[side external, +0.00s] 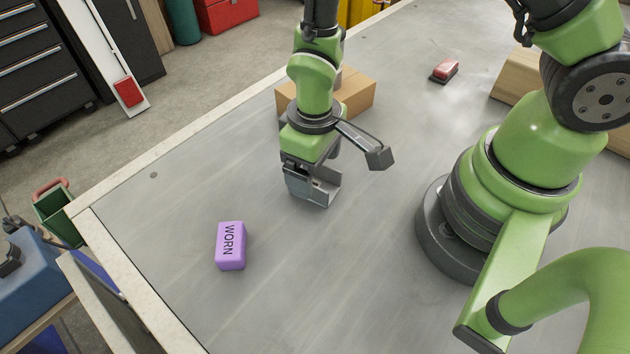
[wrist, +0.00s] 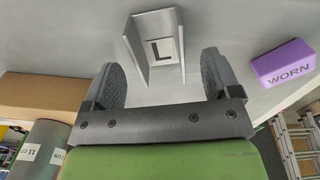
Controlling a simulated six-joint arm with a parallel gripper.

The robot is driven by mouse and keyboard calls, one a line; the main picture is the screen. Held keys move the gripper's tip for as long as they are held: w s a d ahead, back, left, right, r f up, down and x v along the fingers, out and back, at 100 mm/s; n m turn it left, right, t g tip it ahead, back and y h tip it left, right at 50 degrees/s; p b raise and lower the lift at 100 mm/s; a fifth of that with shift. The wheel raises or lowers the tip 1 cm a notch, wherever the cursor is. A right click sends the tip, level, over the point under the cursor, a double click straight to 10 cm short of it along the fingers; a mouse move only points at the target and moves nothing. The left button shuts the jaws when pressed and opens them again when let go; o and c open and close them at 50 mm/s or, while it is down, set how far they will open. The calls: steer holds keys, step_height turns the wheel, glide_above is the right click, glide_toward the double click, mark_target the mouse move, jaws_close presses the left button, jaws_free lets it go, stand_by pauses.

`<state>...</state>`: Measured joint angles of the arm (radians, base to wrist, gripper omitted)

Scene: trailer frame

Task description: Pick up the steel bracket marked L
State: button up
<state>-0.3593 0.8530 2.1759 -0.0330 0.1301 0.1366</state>
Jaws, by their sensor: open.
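The steel bracket marked L (wrist: 139,42) is a grey channel with raised sides and a pale label bearing a black L. In the wrist view it lies just beyond my gripper (wrist: 160,68), roughly centred between the two spread dark fingers. My gripper is open and nothing is held in it. In the side view my gripper (side external: 307,182) points down low over the grey table, with the bracket (side external: 325,190) at its fingers and partly hidden by them. I cannot tell whether the fingers touch it.
A purple block marked WORN (side external: 231,246) lies left of the bracket; it also shows in the wrist view (wrist: 285,63). A cardboard box (side external: 357,93) stands behind my gripper. A red and black object (side external: 445,70) lies farther back. The table's front middle is clear.

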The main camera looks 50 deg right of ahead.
mark_target(315, 178)
steer(key=shift+f, duration=1.6)
steer(key=c, duration=1.2)
steer(key=shift+r, duration=0.15)
